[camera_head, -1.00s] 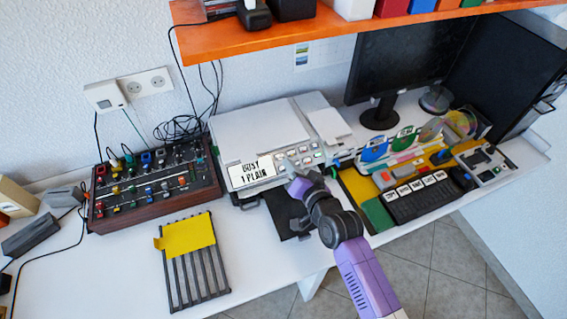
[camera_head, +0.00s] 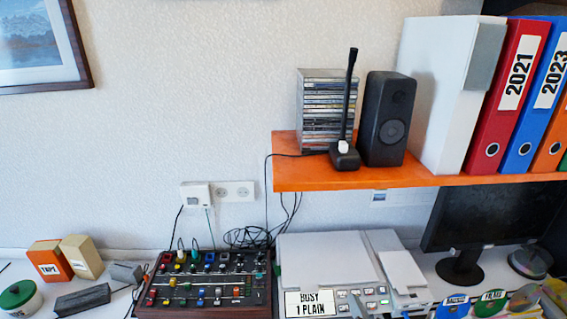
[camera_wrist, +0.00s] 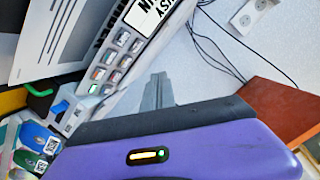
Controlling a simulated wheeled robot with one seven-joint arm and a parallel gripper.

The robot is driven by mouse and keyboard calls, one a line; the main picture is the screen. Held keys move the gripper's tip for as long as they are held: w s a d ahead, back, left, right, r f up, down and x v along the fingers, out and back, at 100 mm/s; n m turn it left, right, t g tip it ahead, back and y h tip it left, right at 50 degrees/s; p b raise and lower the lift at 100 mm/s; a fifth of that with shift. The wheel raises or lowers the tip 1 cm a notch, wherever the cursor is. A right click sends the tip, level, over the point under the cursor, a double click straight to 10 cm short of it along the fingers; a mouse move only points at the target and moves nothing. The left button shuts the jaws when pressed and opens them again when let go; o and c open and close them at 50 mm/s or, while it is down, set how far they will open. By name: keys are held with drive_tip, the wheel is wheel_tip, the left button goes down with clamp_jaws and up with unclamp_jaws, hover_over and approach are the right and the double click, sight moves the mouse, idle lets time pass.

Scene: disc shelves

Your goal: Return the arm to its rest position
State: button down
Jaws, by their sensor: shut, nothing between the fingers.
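My gripper (camera_wrist: 158,85) shows in the wrist view as a grey pair of fingers, closed together and empty. It stands out past the purple and black casing of my own arm, which fills the lower part of that view. The white printer with the "BUSY 1 PLAIN" label (camera_wrist: 135,50) lies to the upper left of the fingers there. I cannot tell how far the fingers are from it.
The orange shelf (camera_head: 305,176) carries a disc stack (camera_head: 325,112), a speaker (camera_head: 388,118) and binders (camera_head: 510,95). It also shows in the wrist view (camera_wrist: 285,105). Below are the mixer (camera_head: 208,283), printer (camera_head: 325,262) and monitor (camera_head: 495,215). Cables hang by the wall socket (camera_head: 232,191).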

drive_tip(key=s+r+n+b, duration=0.1)
drive_tip(key=s+r+n, duration=0.1)
drive_tip(key=s, duration=1.2)
drive_tip(key=s+r+n+b, duration=0.1)
drive_tip(key=s+r+n, duration=0.1)
drive_tip(key=s, duration=1.2)
drive_tip(key=s+r+n+b, duration=0.1)
drive_tip(key=s+r+n, duration=0.2)
drive_tip(key=s, duration=1.1)
drive_tip(key=shift+a+r+g+h+b, duration=0.3)
drive_tip(key=shift+r+g+h, duration=0.1)
drive_tip(key=shift+r, duration=0.1)
drive_tip(key=c, duration=2.1)
unclamp_jaws()
